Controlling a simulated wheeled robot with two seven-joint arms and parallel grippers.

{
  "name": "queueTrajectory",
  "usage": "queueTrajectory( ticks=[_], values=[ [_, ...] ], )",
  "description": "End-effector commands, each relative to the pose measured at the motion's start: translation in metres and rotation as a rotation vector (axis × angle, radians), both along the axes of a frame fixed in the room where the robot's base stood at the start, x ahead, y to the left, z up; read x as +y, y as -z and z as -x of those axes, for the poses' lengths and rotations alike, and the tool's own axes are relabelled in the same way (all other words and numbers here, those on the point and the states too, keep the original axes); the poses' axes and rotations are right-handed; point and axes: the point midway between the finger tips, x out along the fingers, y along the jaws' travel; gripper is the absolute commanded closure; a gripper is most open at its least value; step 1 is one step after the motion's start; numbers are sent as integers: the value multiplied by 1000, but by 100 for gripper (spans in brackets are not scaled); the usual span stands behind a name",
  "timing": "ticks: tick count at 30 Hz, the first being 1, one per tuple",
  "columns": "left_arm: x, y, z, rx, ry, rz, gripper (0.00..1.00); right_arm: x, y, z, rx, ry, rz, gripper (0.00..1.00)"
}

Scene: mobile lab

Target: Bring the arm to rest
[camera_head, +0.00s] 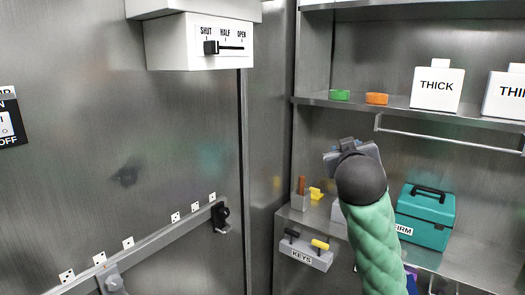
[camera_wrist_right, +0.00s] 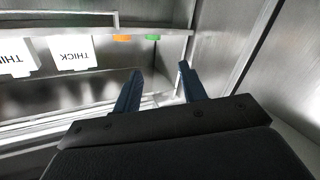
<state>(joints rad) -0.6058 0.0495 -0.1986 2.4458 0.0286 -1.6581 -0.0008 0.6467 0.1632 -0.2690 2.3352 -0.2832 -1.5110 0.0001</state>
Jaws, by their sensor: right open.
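My right arm comes up from the bottom of the head view, with a green sleeve and a dark wrist. My right gripper (camera_head: 343,150) is raised in front of the shelves, below the upper shelf. In the right wrist view the two blue fingers of the right gripper (camera_wrist_right: 158,82) stand apart with nothing between them. The fingers point toward the shelf unit and are clear of it. My left gripper is not in the head view.
The upper shelf (camera_head: 400,111) holds a green block (camera_head: 340,95), an orange block (camera_head: 377,99) and white THICK containers (camera_head: 437,90). A slider box (camera_head: 200,42) is on the left wall.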

Motion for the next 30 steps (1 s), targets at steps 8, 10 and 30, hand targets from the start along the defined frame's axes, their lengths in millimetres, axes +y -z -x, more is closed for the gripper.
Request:
queueTrajectory(
  ticks=[8, 10, 30],
  values=[
    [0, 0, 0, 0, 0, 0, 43, 21, 139, 25, 310, -116, -78, 58],
    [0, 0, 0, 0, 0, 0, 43, 26, 170, 35, 374, -141, -95, 58],
    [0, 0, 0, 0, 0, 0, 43, 48, 401, 165, 809, -228, -237, 58]
  ],
)
